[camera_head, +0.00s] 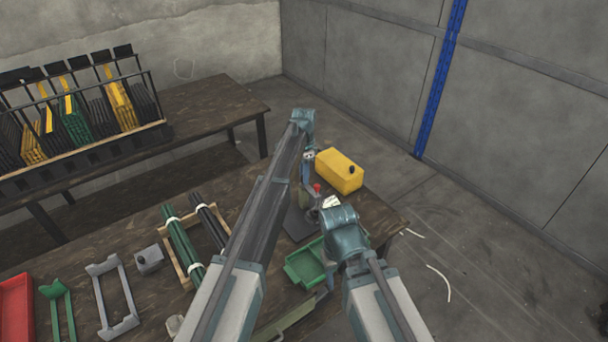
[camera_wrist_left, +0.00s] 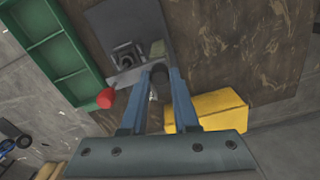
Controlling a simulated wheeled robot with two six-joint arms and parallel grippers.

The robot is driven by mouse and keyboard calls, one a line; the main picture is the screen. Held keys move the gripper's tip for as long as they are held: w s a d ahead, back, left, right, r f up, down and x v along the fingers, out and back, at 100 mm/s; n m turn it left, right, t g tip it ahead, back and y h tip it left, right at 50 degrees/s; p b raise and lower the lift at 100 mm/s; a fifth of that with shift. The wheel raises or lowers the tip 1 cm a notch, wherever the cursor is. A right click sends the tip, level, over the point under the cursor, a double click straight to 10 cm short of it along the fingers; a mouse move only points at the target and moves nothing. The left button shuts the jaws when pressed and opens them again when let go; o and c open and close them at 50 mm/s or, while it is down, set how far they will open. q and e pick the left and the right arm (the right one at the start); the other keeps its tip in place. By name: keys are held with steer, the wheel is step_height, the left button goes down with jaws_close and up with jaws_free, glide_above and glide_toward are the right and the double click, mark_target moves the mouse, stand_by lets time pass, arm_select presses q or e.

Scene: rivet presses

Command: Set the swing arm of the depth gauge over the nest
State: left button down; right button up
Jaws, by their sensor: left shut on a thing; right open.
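The rivet press has a dark base plate (camera_head: 298,224), also seen in the left wrist view (camera_wrist_left: 128,22). A square dark fitting with a round centre, apparently the nest (camera_wrist_left: 126,56), sits on the plate. My left gripper (camera_wrist_left: 157,78) has its fingers closed on a small dark upright part, apparently of the depth gauge's swing arm, beside the nest. The rest of the swing arm is mostly hidden by the fingers. In the head view my left gripper (camera_head: 308,157) is above the press. My right gripper (camera_head: 342,222) is open, lower and nearer; its fingers are largely hidden.
A red knob (camera_head: 317,188) stands close to the grippers. A green tray (camera_head: 305,265) lies in front of the press. Green and black rods (camera_head: 184,240) lie in a wooden tray at left.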

stand_by(0.4)
arm_select(q)
steer(key=c, duration=0.7)
jaws_free()
steer(key=shift+o, duration=0.2)
steer(key=shift+r, duration=0.1)
step_height(320, 180, up, 14)
steer(key=p, duration=1.3)
steer(key=shift+f+p, duration=0.2)
steer(key=shift+p, duration=0.2)
